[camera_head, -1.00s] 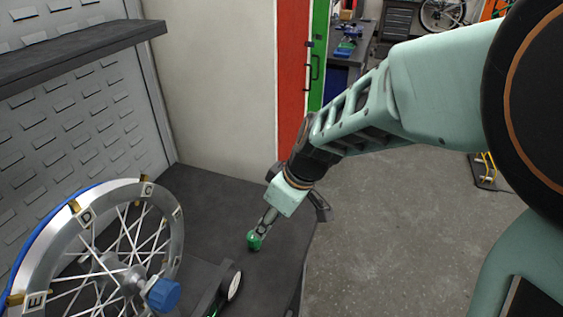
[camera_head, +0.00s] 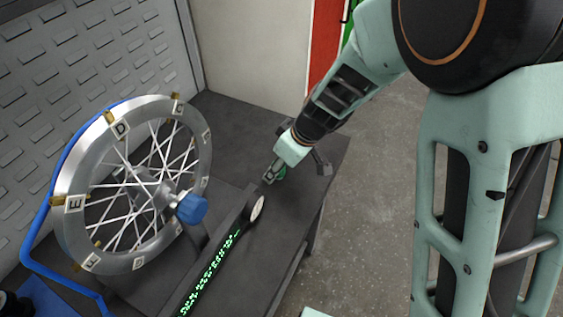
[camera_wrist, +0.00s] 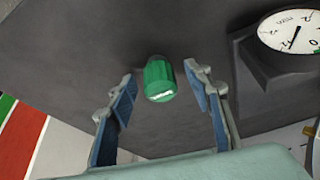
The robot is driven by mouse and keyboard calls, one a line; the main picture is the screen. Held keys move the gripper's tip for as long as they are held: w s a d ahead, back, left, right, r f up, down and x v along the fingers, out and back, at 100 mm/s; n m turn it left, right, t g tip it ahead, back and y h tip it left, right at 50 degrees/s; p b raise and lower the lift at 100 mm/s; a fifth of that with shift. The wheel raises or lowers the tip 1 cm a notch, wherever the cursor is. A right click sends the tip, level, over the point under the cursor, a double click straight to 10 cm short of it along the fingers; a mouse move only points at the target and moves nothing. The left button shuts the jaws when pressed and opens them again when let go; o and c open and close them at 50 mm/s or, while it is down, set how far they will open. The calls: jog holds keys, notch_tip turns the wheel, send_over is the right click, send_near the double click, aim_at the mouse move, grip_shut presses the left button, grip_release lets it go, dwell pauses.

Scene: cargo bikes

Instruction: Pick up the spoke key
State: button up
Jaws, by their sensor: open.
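The spoke key appears to be the small green ribbed piece (camera_wrist: 160,82) on the dark bench, seen in the wrist view between and just ahead of my open fingers. It shows apart from both fingers there, with clear gaps on each side. In the head view the green piece (camera_head: 281,174) is mostly hidden behind my gripper (camera_head: 270,178), which reaches down to the bench right of the wheel. My gripper also shows in the wrist view (camera_wrist: 163,88), with blue pads and nothing held between them.
A spoked wheel (camera_head: 73,236) with lettered tags stands in a blue-framed stand at the left. A dial gauge (camera_head: 258,208) and a green-lit display strip (camera_head: 208,273) sit close to my gripper; the dial (camera_wrist: 292,30) is at upper right in the wrist view. Bare bench (camera_head: 235,125) lies behind.

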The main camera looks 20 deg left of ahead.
jog(key=shift+a+f, duration=0.15)
jog(key=shift+f, duration=0.25)
jog(key=c, duration=1.2)
jog(key=shift+c, duration=0.2)
jog(key=shift+r, duration=0.2)
